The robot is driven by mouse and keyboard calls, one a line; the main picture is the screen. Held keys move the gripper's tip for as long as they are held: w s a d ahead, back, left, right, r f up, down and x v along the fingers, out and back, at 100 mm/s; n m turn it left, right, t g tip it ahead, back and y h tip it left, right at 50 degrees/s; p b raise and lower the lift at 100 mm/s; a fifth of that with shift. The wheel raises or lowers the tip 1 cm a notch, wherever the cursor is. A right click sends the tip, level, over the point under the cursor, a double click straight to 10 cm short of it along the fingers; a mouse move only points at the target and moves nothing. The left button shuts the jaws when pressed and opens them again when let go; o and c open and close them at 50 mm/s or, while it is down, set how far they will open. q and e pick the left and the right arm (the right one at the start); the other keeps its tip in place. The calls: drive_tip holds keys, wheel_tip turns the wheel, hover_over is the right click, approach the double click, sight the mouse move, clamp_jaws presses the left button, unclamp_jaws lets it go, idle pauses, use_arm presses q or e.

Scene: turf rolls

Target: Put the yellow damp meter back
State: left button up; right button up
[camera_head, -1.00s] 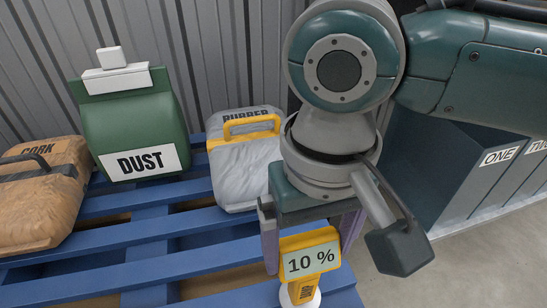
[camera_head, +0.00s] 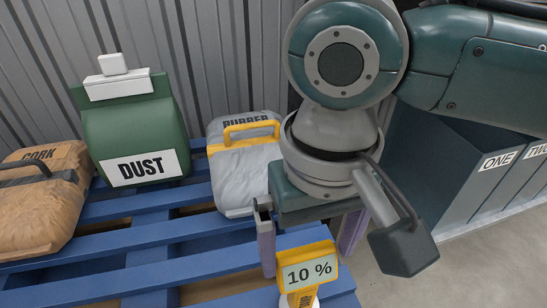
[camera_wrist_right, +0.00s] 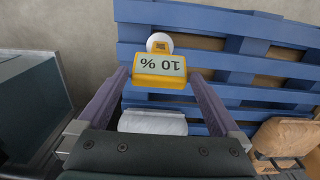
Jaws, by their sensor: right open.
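The yellow damp meter (camera_head: 307,270), its display reading 10 %, stands at the bottom of the head view by the pallet's front edge. My right gripper (camera_head: 310,240) is open, with one purple-grey finger on each side of the meter's head. In the right wrist view the meter (camera_wrist_right: 160,68) lies between the spread fingers of the right gripper (camera_wrist_right: 158,82), with gaps visible on both sides. A round white piece (camera_wrist_right: 159,42) shows at the meter's lower end; how the two join is hidden. My left gripper is not in view.
The blue pallet (camera_head: 150,256) bears a brown CORK bag (camera_head: 40,205), a green DUST bag (camera_head: 135,125) and a grey RUBBER bag (camera_head: 240,175). Dark bins (camera_head: 470,170) labelled ONE and TWO stand at the right. Grey floor between pallet and bins is clear.

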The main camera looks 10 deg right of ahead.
wheel_tip(320, 180, up, 10)
drive_tip(key=p, duration=0.4)
drive_tip(key=s+a+f+n+t+y, duration=0.2)
drive_tip(key=s+a+f+y, duration=0.15)
drive_tip(key=s+a, duration=0.2)
drive_tip(key=s+d+h, duration=0.1)
drive_tip(key=s+d, duration=0.2)
drive_tip(key=d, duration=0.4)
drive_tip(key=s+d+f+t+h, duration=0.1)
drive_tip(key=s+d+h, duration=0.1)
drive_tip(key=d, duration=0.6)
drive_tip(key=shift+s+t+b, duration=0.3)
drive_tip(key=shift+s, duration=0.55)
